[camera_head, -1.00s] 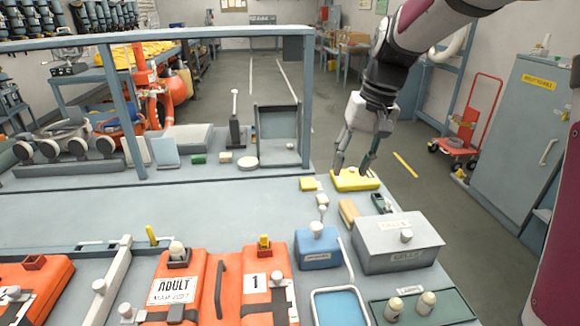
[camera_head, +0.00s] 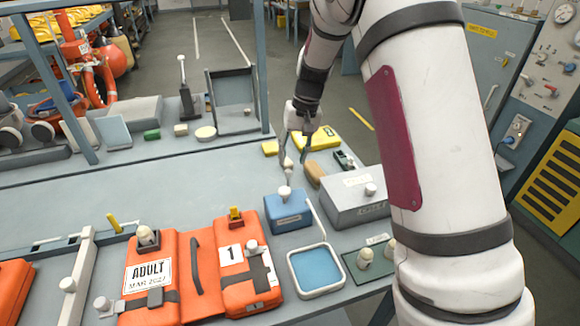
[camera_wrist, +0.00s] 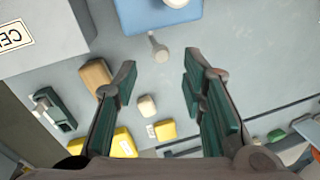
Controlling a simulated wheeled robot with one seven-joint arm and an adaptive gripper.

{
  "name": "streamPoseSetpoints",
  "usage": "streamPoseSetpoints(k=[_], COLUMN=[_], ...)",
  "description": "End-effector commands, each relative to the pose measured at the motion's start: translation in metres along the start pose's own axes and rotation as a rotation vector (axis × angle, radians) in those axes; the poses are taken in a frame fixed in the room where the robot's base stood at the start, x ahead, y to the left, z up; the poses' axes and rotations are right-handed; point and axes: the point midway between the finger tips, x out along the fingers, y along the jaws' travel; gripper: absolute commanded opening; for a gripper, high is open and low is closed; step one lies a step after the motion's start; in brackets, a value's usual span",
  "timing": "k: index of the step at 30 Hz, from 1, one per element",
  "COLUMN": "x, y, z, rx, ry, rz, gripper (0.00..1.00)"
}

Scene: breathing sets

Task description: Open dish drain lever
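The dish (camera_head: 340,283) is a square white-rimmed tray with a blue inside, at the front of the bench in the head view. A thin pale bar (camera_head: 322,222) runs between it and a blue box (camera_head: 290,212) with a white knob on top. A short pale ball-ended lever stands beside the blue box; it shows clearly in the wrist view (camera_wrist: 157,46). I cannot tell which is the drain lever. My gripper (camera_head: 295,155) is above the bench behind the blue box. In the wrist view my gripper (camera_wrist: 160,82) is open and empty, its fingers below the ball-ended lever.
A grey lidded box (camera_head: 350,203) stands right of the blue box. Yellow blocks (camera_head: 319,138) and a tan block (camera_head: 314,174) lie close to the gripper. Orange cases (camera_head: 245,265) lie front left. The bench's middle left is clear.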

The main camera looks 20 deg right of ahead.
Motion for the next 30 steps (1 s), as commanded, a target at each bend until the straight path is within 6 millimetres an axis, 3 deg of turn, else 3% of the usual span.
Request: streamPoseSetpoints(k=[3,9,21,26,30], x=[0.021,0.043,0.049,0.049,0.049], y=[0.0,-0.001,-0.001,-0.001,-0.001], z=[0.001,0.0,0.0,0.0,-0.001], rx=[0.0,0.0,0.0,0.0,0.0], ry=[-0.002,-0.001,0.002,0.001,0.002], rz=[0.001,0.0,-0.001,-0.001,-0.001], gripper=[0.38,0.38,0.38,0.01,0.0])
